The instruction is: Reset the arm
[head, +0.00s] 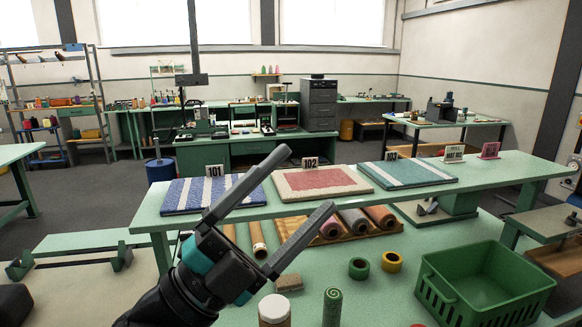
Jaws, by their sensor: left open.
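My left gripper (307,178) reaches up from the bottom of the head view. Its two long grey fingers are spread wide, with nothing between them. The fingers overlap the front of the raised green bench (500,172) in the picture; I cannot tell how far apart they are in depth. Part of the blue-and-white striped mat by card 101 (183,195) is hidden behind one finger. My right gripper does not show.
A red-and-cream mat (318,181) and a teal striped mat (408,172) lie on the bench. Below are rolls (355,222), a green crate (485,283), a yellow ring (391,262), a green ring (358,268), a green cylinder (332,307) and a white-lidded jar (274,311).

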